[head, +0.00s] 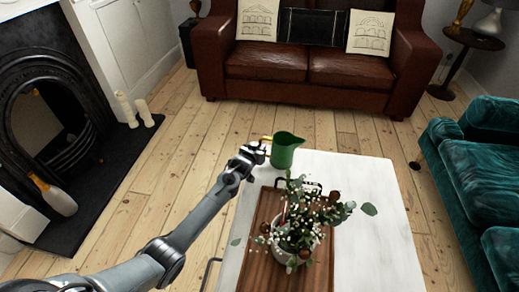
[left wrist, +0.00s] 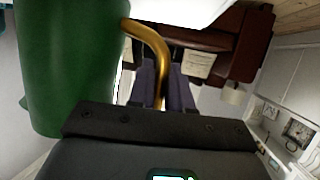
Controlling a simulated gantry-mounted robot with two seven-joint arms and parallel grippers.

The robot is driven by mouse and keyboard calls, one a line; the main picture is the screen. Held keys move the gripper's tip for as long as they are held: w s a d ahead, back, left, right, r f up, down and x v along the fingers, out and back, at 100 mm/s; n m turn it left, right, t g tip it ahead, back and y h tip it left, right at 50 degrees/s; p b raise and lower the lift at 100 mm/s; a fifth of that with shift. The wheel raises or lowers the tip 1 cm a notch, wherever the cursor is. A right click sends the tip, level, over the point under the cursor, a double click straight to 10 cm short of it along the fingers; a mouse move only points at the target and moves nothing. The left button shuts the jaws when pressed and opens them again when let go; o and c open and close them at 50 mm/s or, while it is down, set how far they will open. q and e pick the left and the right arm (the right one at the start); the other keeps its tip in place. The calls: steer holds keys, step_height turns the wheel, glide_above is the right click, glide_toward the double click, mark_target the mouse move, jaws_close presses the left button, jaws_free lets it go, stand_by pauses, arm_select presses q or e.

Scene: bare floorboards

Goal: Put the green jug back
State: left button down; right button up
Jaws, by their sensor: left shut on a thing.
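The green jug (head: 285,150) is at the far left corner of the white table (head: 375,205) in the head view. Whether it rests on the table or is just above it, I cannot tell. Its gold handle points left, toward my left gripper (head: 262,148). In the left wrist view, the jug's green body (left wrist: 70,60) fills the left side. The gold handle (left wrist: 150,40) runs down between the two fingers of my left gripper (left wrist: 167,85), which is shut on it. My right gripper is in neither view.
A wooden tray (head: 262,262) with a potted flower arrangement (head: 298,225) lies on the table, close in front of the jug. A brown leather sofa (head: 300,65) stands behind, a green armchair (head: 475,165) to the right.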

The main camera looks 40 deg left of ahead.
arm_select(q)
steer(key=shift+w+r, duration=0.1)
steer(key=c, duration=1.1)
jaws_free()
steer(key=shift+o, duration=0.2)
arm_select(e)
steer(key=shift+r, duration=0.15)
